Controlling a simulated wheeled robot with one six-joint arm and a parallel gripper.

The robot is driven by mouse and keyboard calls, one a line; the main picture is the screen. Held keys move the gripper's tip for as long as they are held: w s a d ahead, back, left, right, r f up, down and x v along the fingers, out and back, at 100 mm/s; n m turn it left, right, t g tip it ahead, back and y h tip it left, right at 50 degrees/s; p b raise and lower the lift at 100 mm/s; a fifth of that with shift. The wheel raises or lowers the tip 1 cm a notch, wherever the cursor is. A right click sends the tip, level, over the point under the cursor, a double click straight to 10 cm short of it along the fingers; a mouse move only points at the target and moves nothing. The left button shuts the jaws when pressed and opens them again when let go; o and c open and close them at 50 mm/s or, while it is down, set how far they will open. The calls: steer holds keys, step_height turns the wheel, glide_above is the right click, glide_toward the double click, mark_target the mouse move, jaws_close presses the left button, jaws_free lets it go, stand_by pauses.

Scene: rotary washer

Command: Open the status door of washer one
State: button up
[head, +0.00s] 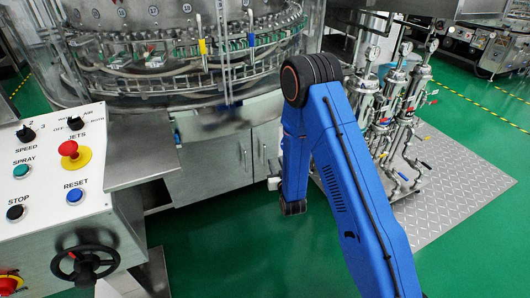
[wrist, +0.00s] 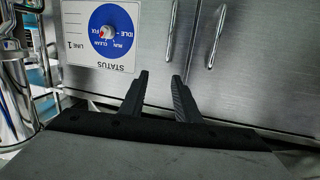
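In the wrist view, which is upside down, the status door (wrist: 150,75) is a brushed steel panel. It bears a white status placard (wrist: 75,57) with a blue dial (wrist: 110,32). Its upright bar handle (wrist: 170,32) is near the seam with the neighbouring door. The door looks shut. My gripper (wrist: 159,76) is open and empty, its two dark fingers pointing at the doors. The fingertips lie below the handle in the picture and do not hold it. In the head view, my blue arm hides most of the gripper and the placard; the washer (head: 215,160) stands behind.
A neighbouring door (wrist: 260,60) has its own handle (wrist: 216,36). Steel pipework (wrist: 14,85) is at the left of the wrist view. Green floor is open between.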

steer(key=t, duration=0.1)
glide_toward(265, 152)
steer(key=w, duration=0.7)
steer(key=w+a, duration=0.1)
steer(key=w, duration=0.2)
steer(key=shift+w+a, duration=0.15)
steer(key=shift+w, duration=0.15)
steer(key=shift+n, duration=0.3)
jaws_close()
